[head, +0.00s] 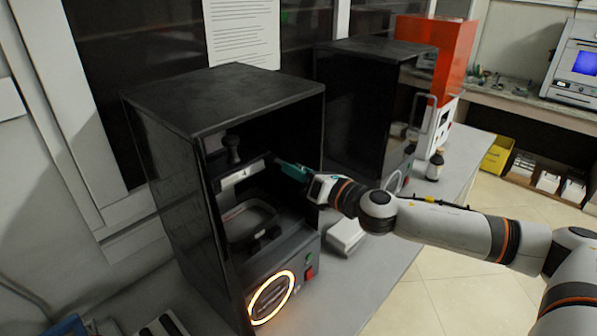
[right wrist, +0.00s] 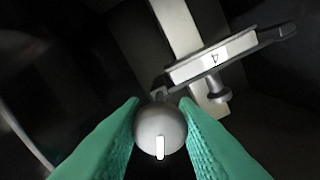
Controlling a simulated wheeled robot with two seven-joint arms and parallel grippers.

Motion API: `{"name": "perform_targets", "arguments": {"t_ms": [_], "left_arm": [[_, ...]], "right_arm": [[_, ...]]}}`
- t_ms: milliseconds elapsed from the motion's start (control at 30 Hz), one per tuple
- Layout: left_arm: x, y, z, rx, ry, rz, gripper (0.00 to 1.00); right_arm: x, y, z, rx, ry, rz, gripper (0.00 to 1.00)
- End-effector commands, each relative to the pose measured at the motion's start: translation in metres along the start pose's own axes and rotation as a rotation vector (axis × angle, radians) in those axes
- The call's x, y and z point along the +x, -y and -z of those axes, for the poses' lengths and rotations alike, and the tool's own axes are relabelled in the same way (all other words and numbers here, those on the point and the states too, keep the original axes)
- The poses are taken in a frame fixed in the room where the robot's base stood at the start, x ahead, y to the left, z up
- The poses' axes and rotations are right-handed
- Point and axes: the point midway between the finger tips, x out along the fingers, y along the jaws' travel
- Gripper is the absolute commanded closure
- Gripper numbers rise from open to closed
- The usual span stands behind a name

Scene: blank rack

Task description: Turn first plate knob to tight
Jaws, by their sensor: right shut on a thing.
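A round grey knob (right wrist: 160,124) with a white pointer line is between the teal fingers of my right gripper (right wrist: 161,115) in the right wrist view. The fingers are shut on its two sides, and the line points to the bottom of the picture. Beyond it is a metal plate piece with a white label reading 4 (right wrist: 213,58). In the head view my right gripper (head: 279,164) reaches into the open front of a black cabinet (head: 222,98), at the right end of the labelled bar (head: 240,176). The knob is hard to make out there. My left gripper is not in view.
Below the bar is a shallow tray (head: 250,222). A glowing orange ring (head: 272,298) and a red switch (head: 309,272) are on the cabinet's lower front. A second black cabinet (head: 352,110), an orange-red machine (head: 440,55) and a brown bottle (head: 435,165) stand beyond.

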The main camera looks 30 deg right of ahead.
Motion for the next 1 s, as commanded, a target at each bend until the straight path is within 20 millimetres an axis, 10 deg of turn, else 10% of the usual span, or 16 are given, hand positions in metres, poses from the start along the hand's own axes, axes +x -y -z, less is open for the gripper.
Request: {"name": "perform_targets", "arguments": {"t_ms": [1000], "left_arm": [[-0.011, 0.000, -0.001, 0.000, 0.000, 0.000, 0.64]], "right_arm": [[0.000, 0.000, 0.001, 0.970, -0.001, -0.001, 0.96]]}}
